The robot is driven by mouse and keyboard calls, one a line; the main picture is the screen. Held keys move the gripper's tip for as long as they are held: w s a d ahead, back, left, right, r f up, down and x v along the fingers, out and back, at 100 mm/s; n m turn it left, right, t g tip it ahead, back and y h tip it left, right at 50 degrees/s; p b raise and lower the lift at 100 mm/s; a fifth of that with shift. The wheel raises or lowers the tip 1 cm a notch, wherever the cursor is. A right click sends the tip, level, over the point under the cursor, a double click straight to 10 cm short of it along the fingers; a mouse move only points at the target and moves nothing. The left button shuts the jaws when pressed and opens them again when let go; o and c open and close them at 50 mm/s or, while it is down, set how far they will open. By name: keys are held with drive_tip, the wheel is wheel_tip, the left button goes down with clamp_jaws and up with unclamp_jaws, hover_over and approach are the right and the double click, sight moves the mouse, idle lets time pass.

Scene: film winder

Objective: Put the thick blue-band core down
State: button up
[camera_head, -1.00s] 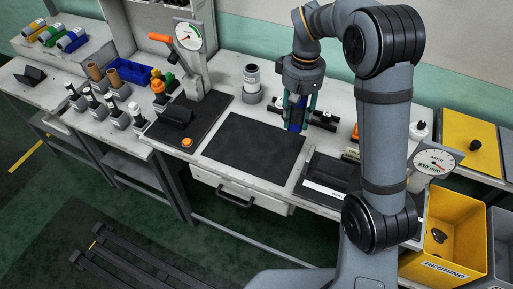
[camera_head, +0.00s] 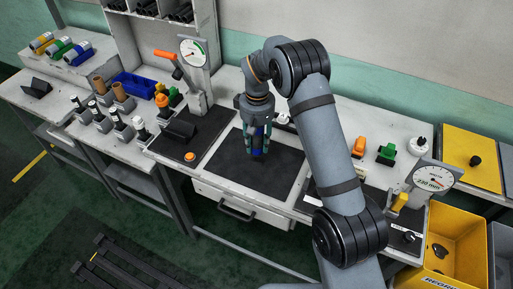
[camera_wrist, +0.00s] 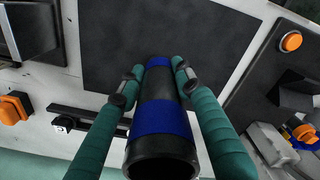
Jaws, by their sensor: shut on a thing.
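The thick blue-band core (camera_wrist: 161,119) is a black tube with blue bands. My gripper (camera_wrist: 155,80) is shut on it, one teal finger on each side in the wrist view. In the head view my gripper (camera_head: 257,150) points down with the core (camera_head: 258,143) between its fingers, above the black mat (camera_head: 280,172) in the middle of the bench. The fingers partly hide the core there. I cannot tell whether its lower end touches the mat, which also shows in the wrist view (camera_wrist: 200,30).
An orange button (camera_head: 190,156) and a dial stand (camera_head: 195,60) are left of the mat. A second dial gauge (camera_head: 434,178), an orange item (camera_head: 360,146) and a green item (camera_head: 386,153) are to the right. A yellow bin (camera_head: 450,245) stands at the bench's right end.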

wheel_tip(320, 180, down, 4)
drive_tip(key=shift+a+r+p, duration=0.1)
drive_tip(key=shift+p, duration=0.65)
drive_tip(key=shift+f, duration=0.2)
drive_tip(key=shift+f+b, duration=0.2)
drive_tip(key=shift+b, duration=0.15)
drive_tip(key=o, duration=1.3)
drive_tip(key=shift+r, duration=0.2)
wheel_tip(320, 180, up, 12)
drive_tip(key=shift+r+b, duration=0.1)
drive_tip(key=shift+b, duration=0.7)
